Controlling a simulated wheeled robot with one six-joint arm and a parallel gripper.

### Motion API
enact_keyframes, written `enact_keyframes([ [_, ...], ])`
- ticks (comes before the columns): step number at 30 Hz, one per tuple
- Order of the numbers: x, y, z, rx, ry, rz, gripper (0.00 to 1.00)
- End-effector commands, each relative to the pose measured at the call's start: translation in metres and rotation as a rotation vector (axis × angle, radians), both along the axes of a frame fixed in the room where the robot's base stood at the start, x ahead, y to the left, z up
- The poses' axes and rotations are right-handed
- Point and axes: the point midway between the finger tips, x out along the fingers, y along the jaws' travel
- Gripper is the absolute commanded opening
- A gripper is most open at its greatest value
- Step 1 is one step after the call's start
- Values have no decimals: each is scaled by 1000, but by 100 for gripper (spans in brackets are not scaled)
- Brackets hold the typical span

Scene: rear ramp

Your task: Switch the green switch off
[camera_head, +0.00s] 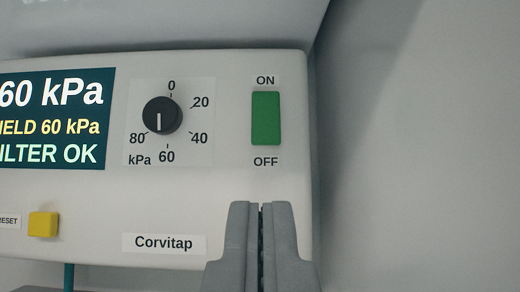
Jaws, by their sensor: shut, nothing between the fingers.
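The green switch (266,118) is an upright rectangular rocker at the right of a white panel (215,205). ON is printed above it and OFF below it. I cannot tell from this view which side is pressed in. My gripper (260,205) is shut and empty, pointing at the panel. In the picture its fingertips lie below the OFF label and do not cover the switch. The gap in depth between fingertips and panel is hard to judge.
A black dial (162,116) points near 60 kPa. A display (55,118) at left reads 60 kPa and FILTER OK. A yellow button (43,224) by a RESET label sits at lower left, above a teal tube (69,277). Plain grey wall lies to the right.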

Motion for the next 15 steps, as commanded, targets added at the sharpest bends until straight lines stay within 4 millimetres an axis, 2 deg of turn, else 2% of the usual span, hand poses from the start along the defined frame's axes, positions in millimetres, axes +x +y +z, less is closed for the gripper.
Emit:
enact_keyframes([
  [15, 7, 0, 4, 0, -1, 0, 0],
])
